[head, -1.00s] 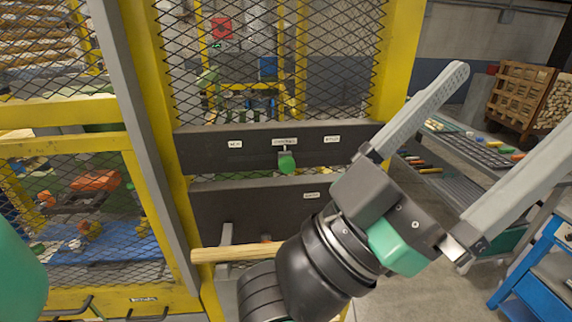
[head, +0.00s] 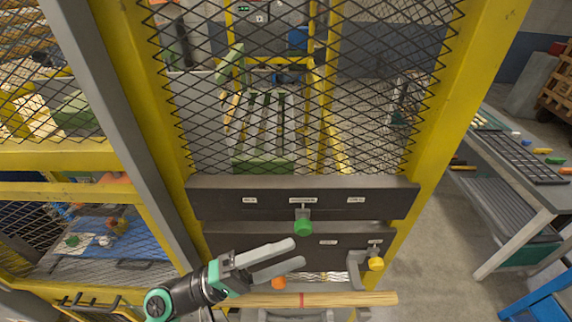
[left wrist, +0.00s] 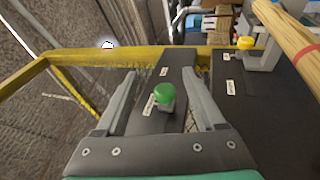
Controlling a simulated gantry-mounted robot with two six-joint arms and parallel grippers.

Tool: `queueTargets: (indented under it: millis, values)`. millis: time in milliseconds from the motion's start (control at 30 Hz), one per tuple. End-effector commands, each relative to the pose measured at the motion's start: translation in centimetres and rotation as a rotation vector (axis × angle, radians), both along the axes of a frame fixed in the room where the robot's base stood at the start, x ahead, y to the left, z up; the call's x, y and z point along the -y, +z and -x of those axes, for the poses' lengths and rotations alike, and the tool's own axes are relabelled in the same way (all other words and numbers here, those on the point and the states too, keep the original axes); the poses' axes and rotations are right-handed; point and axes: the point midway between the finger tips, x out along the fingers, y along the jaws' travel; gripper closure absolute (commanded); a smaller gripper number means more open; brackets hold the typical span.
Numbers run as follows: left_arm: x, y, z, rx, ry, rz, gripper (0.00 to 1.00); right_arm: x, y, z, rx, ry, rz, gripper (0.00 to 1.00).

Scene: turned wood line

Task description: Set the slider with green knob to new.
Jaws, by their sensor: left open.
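The green knob (head: 303,226) hangs on a short stem at the middle of a dark upper bar (head: 225,203), under the middle of three small white labels. The left label (head: 249,200) and right label (head: 356,200) are too small to read. My left gripper (head: 298,255) is open and empty, its fingers pointing right just below the knob in the head view. In the left wrist view the knob (left wrist: 164,93) appears between the open fingers (left wrist: 160,76); contact cannot be told. My right gripper is not in view.
A lower dark bar (head: 335,262) carries a bracket with a yellow knob (head: 376,263). A wooden rod (head: 350,299) with a red band lies below, near an orange thing (head: 289,282). Yellow posts and mesh surround the bars. A workbench (head: 515,190) stands at right.

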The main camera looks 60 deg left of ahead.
Motion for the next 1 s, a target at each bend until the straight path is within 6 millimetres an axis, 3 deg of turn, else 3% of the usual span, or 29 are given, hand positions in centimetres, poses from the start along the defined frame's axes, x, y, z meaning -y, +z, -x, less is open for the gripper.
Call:
queueTargets:
  millis: [33, 100, 200, 367, 567, 800, 1000]
  values:
    - [-1.6, 0.4, 0.9, -0.052, 0.059, 0.038, 0.29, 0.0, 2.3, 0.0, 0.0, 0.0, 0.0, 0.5]
    - [-3.1, -0.4, 1.7, -0.092, 0.118, 0.071, 0.29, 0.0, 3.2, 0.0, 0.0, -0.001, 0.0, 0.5]
    - [-4.2, -0.6, 2.1, -0.098, 0.153, 0.078, 0.29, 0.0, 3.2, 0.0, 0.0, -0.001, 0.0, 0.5]
    - [-4.1, -0.7, 1.7, -0.096, 0.152, 0.074, 0.29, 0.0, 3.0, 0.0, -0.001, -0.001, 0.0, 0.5]
    - [-3.3, 0.3, -1.1, -0.095, 0.145, 0.072, 0.29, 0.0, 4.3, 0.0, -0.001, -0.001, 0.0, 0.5]
    - [-2.3, 1.7, -6.3, -0.094, 0.147, 0.071, 0.29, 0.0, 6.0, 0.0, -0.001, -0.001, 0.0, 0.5]
    - [-1.9, 2.0, -8.7, -0.095, 0.15, 0.071, 0.29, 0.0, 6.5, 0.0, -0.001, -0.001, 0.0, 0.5]
